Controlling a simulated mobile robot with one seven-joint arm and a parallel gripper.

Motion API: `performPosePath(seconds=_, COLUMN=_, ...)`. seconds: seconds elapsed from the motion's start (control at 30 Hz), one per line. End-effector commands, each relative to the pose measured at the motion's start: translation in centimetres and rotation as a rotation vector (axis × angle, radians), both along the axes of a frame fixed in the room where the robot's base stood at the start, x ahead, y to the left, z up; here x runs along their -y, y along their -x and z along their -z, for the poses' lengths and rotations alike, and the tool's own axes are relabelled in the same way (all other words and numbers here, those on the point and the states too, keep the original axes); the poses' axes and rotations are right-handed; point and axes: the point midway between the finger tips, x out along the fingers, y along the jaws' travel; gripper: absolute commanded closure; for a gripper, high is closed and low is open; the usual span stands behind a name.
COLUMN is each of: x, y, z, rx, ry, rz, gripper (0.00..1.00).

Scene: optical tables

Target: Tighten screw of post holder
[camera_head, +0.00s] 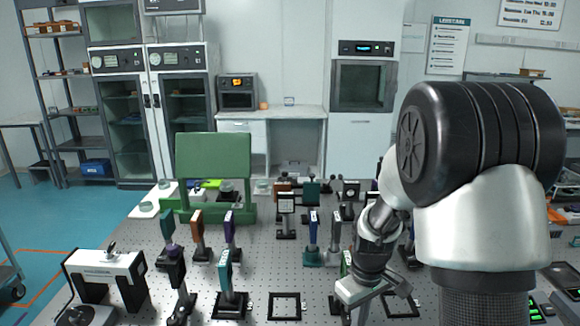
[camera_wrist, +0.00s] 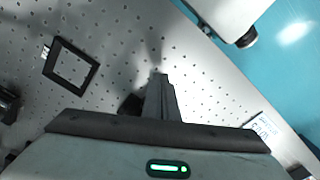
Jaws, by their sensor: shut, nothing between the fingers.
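Several post holders with upright posts and coloured plates stand on the perforated optical table. They include a teal one (camera_head: 225,268), a dark one (camera_head: 177,272), a blue one (camera_head: 313,236) and an orange one (camera_head: 197,232). Their screws are too small to make out, and I cannot tell which holder is the task's. My gripper (camera_wrist: 158,78) points down over the table in the wrist view, its fingers shut together and empty. In the head view my arm hides much of the table's right side. A dark item is partly hidden beside the fingers in the wrist view.
A square black frame (camera_head: 284,306) lies flat at the table's front; a similar frame (camera_wrist: 70,66) shows in the wrist view. A white bridge-shaped device (camera_head: 106,268) stands at the front left. A green board (camera_head: 214,160) stands at the back. Bare table (camera_head: 262,262) lies between the posts.

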Motion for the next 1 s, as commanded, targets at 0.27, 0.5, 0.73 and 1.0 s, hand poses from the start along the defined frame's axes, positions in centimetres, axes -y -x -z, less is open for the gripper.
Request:
performPosePath(seconds=0.27, x=0.0, y=0.0, z=-3.0, rx=0.000, ry=0.000, rz=0.000, gripper=1.00)
performPosePath(seconds=0.5, x=0.1, y=0.1, z=-5.7, rx=-0.002, ry=0.001, rz=0.000, gripper=1.00)
performPosePath(seconds=0.73, x=0.0, y=0.1, z=-5.9, rx=-0.003, ry=0.001, rz=0.000, gripper=1.00)
performPosePath(seconds=1.0, x=-0.1, y=0.5, z=-9.0, rx=0.032, ry=-0.002, rz=0.030, gripper=1.00)
